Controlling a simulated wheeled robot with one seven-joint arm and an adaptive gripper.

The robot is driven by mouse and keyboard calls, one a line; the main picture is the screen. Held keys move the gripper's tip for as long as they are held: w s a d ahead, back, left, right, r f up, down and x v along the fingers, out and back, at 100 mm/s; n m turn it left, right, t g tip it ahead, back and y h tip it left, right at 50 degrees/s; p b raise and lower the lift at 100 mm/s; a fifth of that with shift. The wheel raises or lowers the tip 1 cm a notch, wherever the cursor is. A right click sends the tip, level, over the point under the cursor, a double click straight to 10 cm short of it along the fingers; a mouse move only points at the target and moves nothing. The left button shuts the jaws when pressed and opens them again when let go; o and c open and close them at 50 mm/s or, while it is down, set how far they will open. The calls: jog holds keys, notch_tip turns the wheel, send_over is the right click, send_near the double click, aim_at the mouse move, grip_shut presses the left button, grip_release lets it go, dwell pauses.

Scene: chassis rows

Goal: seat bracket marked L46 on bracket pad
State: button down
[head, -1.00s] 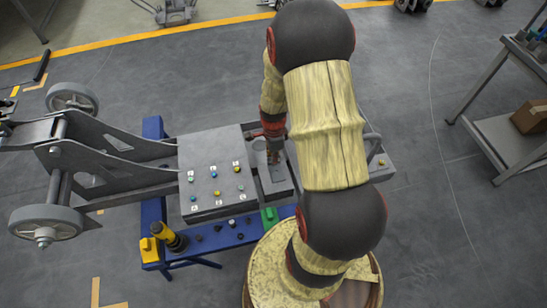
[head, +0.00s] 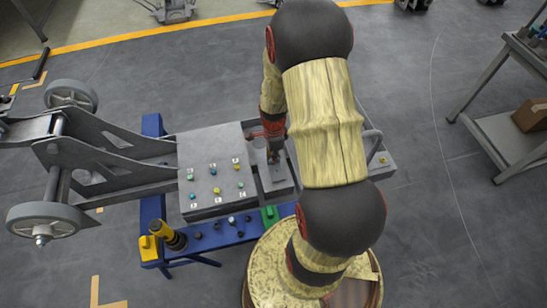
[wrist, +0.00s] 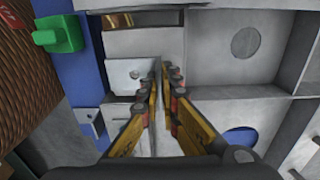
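My gripper (wrist: 164,72) points down over the chassis in the wrist view, its yellow-sided fingers almost together. A thin upright grey edge, seemingly the flange of the bracket, stands between the fingertips. A light grey plate with a small hole, apparently the bracket (wrist: 128,76), lies just left of the fingers. I cannot read an L46 mark. In the head view my gripper (head: 272,155) is over the grey recessed bay right of the button panel, and my arm hides part of that bay. I cannot make out the bracket pad as a separate part, nor whether the bracket touches it.
The grey chassis panel (head: 213,198) carries several coloured buttons with labels. A blue stand (head: 153,212) holds a yellow-and-black tool (head: 170,237) and a green block (head: 269,214). Chassis walls and compartments lie right of the fingers. A cart (head: 505,135) stands at far right.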

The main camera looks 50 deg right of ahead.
jog(key=shift+f+b, duration=1.1)
jog(key=shift+f, duration=0.75)
dwell(0.3)
jog(key=c, duration=2)
grip_release()
jog(key=shift+o, duration=0.2)
notch_tip(320, 180, up, 12)
